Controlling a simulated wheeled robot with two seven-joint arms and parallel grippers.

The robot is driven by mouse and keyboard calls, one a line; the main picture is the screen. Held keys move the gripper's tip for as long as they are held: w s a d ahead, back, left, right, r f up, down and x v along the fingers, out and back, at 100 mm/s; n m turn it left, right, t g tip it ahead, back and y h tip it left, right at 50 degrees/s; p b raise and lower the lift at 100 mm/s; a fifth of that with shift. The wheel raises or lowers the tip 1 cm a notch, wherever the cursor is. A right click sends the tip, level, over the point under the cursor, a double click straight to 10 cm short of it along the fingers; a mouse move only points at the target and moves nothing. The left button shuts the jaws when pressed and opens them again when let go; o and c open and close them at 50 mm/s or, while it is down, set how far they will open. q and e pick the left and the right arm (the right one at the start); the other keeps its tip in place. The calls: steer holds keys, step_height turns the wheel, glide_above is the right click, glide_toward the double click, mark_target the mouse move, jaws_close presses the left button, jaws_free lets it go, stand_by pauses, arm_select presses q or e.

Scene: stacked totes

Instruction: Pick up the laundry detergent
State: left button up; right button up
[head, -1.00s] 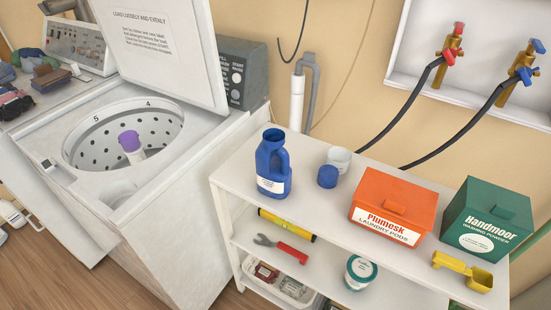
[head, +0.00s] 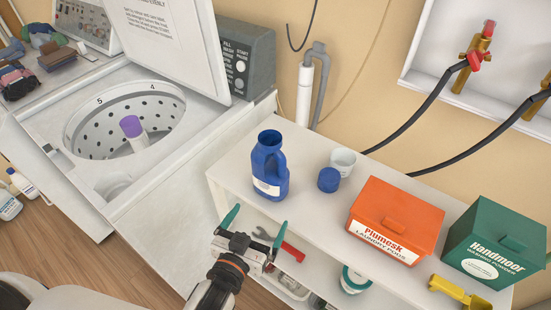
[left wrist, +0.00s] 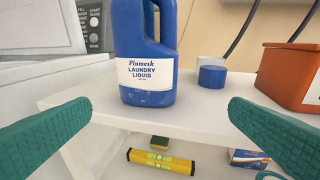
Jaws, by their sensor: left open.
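The laundry detergent is a blue jug (head: 269,165) with a handle and a white label, standing upright on the top shelf near its left end. Its mouth looks uncapped, and a blue cap (head: 329,180) stands on the shelf to its right. In the left wrist view the jug (left wrist: 147,45) is straight ahead, its label reading "Plumesk Laundry Liquid". My left gripper (head: 254,223) is open and empty, in front of the shelf's front edge and short of the jug. Its green fingers (left wrist: 150,125) stand wide apart on both sides. My right gripper is not seen.
An orange laundry pods box (head: 395,222) and a green washing powder box (head: 494,244) stand to the right on the white shelf unit (head: 310,207). A white cup (head: 344,160) is behind the cap. The open washer (head: 180,185) is at the left. A yellow level (left wrist: 163,160) lies below.

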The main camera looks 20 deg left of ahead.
arm_select(q)
steer(key=t, duration=0.2)
glide_toward(265, 167)
steer(key=w, duration=0.1)
steer(key=shift+n, duration=0.3)
steer(key=w, duration=0.2)
steer(key=w+p, duration=0.1)
steer(key=w, duration=0.1)
steer(key=w+d+p, duration=0.1)
steer(key=w, duration=0.1)
steer(key=shift+r, duration=0.2)
steer(key=w+p, duration=0.1)
steer(key=w, duration=0.3)
steer(key=shift+w+f+p, duration=0.2)
steer(key=shift+w+p, duration=0.15)
steer(key=shift+w, duration=0.05)
steer(key=shift+w+f, duration=0.15)
steer(key=shift+w, duration=0.35)
steer(key=shift+s, duration=0.15)
steer(key=shift+c, duration=1.4)
steer(key=c, duration=1.5)
steer(key=shift+r, duration=0.2)
steer(key=shift+c, duration=0.3)
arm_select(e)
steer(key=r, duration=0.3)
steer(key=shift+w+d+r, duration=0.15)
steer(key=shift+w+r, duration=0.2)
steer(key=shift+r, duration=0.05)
arm_select(q)
steer(key=shift+r, duration=0.1)
